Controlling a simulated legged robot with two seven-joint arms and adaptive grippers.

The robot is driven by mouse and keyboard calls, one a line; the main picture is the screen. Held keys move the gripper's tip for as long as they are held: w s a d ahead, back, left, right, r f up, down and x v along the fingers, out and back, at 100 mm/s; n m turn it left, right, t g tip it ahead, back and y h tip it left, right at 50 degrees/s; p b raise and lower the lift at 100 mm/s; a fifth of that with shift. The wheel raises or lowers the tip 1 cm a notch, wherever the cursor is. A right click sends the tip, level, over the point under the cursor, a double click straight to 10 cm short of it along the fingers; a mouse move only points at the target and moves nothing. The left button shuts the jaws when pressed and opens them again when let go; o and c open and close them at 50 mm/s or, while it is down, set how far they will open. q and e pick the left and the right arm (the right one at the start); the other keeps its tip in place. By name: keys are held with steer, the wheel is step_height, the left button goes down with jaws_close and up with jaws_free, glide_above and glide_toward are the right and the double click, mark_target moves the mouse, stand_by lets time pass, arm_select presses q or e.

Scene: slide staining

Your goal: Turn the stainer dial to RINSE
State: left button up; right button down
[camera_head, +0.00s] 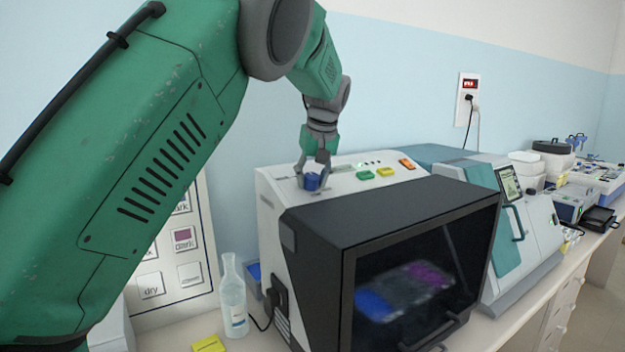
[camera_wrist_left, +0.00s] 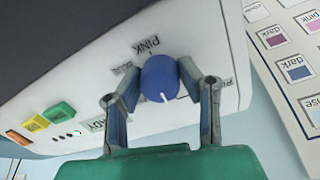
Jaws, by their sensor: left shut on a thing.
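The stainer (camera_head: 331,182) is a white machine with a dark hood and window on the bench. Its blue dial (camera_head: 312,183) sits at the left end of the top panel. In the left wrist view the dial (camera_wrist_left: 160,80) has a white pointer line toward the bottom of the picture, toward my palm. The label PINK reads upside down above it; other labels around it are partly hidden by my fingers, and RINSE is not clearly legible. My left gripper (camera_head: 314,172) has one finger on each side of the dial and is shut on it, also in the wrist view (camera_wrist_left: 159,76). My right gripper is not in view.
Green (camera_head: 364,175), yellow-green (camera_head: 385,171) and orange (camera_head: 407,164) buttons lie right of the dial. A clear bottle (camera_head: 232,300) stands left of the stainer, before a chart board (camera_head: 203,235). A teal-and-white machine (camera_head: 507,235) stands close on the right.

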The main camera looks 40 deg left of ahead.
arm_select(q)
steer(key=shift+s+d+f+n, duration=0.1)
steer(key=shift+d+f+n, duration=0.05)
steer(key=shift+f+n, duration=0.25)
steer(key=o, duration=1)
steer(key=shift+o, duration=0.7)
steer(key=shift+w, duration=0.2)
steer(key=shift+r, duration=0.1)
steer(key=shift+r, duration=0.15)
steer(key=shift+r, duration=0.2)
steer(key=v, duration=1.1)
